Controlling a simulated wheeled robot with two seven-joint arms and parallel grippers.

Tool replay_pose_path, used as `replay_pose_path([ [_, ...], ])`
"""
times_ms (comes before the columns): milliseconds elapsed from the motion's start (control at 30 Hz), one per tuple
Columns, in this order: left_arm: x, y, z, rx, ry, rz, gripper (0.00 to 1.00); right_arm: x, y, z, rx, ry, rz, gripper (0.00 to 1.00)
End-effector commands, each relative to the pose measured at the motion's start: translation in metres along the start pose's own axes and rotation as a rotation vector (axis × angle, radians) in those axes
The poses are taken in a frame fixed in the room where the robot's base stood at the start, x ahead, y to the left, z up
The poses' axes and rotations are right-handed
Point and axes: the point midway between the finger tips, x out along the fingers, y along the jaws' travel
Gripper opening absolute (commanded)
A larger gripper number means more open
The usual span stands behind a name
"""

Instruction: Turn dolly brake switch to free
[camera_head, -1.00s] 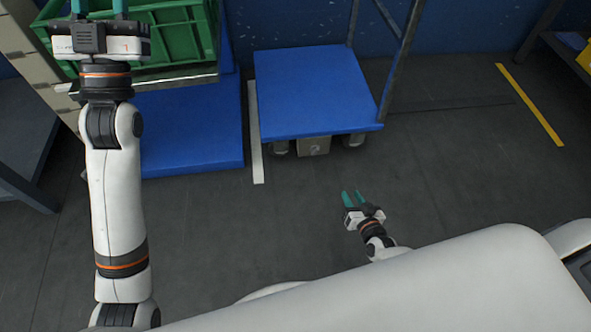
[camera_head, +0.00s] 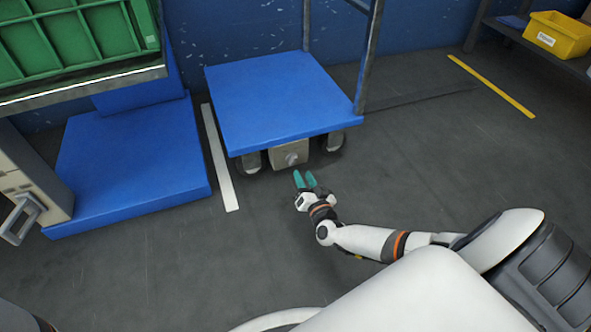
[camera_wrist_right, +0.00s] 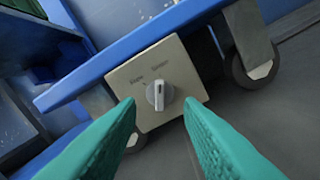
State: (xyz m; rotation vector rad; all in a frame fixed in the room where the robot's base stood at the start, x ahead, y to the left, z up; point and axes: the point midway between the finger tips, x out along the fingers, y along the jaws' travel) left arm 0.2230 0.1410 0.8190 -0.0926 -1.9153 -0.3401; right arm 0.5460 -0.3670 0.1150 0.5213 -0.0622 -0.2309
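The blue dolly (camera_head: 280,95) stands on the floor with a beige brake switch box (camera_head: 275,155) under its front edge. In the right wrist view the box (camera_wrist_right: 145,73) carries a round grey knob (camera_wrist_right: 160,96) with a raised grip and two small labels above it that are too blurred to read surely. My right gripper (camera_head: 304,180) is open with teal fingers, just in front of and below the box. In the wrist view its fingertips (camera_wrist_right: 160,103) lie to either side of the knob, apart from it. My left gripper is out of view.
A blue platform (camera_head: 135,165) and a green crate (camera_head: 75,45) stand to the left. Dolly wheels (camera_head: 251,162) flank the box. A yellow bin (camera_head: 556,36) sits on a shelf at the right. The floor right of the dolly is clear.

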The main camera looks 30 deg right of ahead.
Motion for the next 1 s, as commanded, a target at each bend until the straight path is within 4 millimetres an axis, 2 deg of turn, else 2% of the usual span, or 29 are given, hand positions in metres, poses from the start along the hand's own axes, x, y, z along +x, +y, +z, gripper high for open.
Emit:
replay_pose_path([
  [33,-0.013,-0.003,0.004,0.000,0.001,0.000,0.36,0.012,-0.003,-0.004,0.000,-0.004,0.002,0.34],
  [300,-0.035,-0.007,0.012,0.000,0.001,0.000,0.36,0.055,-0.002,-0.003,0.000,-0.002,0.000,0.34],
  [467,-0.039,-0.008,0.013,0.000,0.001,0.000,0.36,0.064,-0.001,-0.001,-0.001,0.000,0.001,0.34],
  [733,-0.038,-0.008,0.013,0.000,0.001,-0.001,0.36,0.065,0.000,0.000,-0.001,0.001,0.000,0.34],
  [767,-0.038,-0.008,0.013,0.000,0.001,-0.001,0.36,0.065,0.000,0.000,-0.001,0.001,0.000,0.32],
  [933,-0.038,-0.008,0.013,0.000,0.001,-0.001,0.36,0.065,0.000,0.000,-0.001,0.001,0.000,0.04],
  [967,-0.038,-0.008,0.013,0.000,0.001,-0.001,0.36,0.065,-0.001,0.000,-0.001,0.001,0.000,0.00],
  [1000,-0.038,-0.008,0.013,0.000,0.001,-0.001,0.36,0.065,-0.001,0.000,-0.001,0.001,0.000,0.00],
])
